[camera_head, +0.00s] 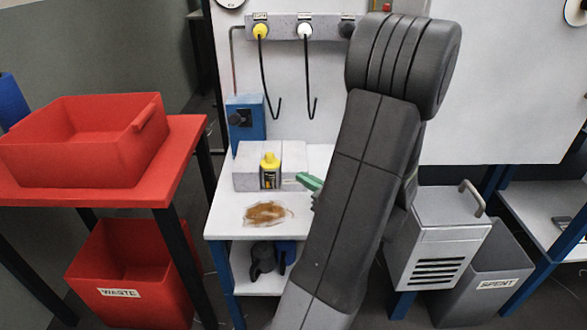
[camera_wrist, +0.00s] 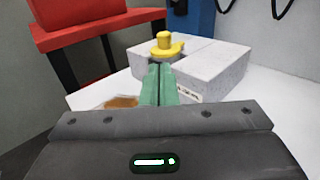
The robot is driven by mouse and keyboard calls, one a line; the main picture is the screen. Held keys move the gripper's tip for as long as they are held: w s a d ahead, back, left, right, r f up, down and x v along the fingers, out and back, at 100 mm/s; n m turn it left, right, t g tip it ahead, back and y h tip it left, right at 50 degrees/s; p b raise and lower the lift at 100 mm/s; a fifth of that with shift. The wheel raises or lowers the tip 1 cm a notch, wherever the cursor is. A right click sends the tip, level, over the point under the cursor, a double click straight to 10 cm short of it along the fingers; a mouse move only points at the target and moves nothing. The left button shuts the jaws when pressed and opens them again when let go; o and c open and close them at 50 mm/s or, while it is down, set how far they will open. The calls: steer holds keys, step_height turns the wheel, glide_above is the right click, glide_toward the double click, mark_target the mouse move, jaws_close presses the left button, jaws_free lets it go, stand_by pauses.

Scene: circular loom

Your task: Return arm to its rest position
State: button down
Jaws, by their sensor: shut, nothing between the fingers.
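My arm (camera_head: 355,190) rises through the middle of the head view and hides part of the white bench (camera_head: 228,222). My gripper has green fingers; one green tip shows at the arm's left edge in the head view (camera_head: 310,182). In the wrist view the two fingers (camera_wrist: 159,84) are pressed together with nothing between them. They point toward the grey block (camera_head: 290,180) and the yellow-topped bottle (camera_head: 270,170) on the bench. I see no gap or contact clearly between fingertips and block.
A brown stain (camera_head: 268,213) lies on the bench front. A red tray (camera_head: 85,140) stands on a red table at left, above a red WASTE bin (camera_head: 130,285). A grey slotted box (camera_head: 437,240) and a SPENT bin (camera_head: 490,280) are right. Hooks (camera_head: 305,75) hang behind.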

steer(key=v, duration=0.4)
steer(key=shift+s+p, duration=0.2)
steer(key=shift+p, duration=0.1)
steer(key=b, duration=0.2)
glide_toward(272, 160)
steer(key=x, duration=0.3)
steer(key=shift+w+a, duration=0.35)
steer(key=shift+a, duration=0.1)
steer(key=shift+b+x, duration=0.3)
steer(key=shift+x, duration=1.1)
steer(key=shift+d, duration=0.1)
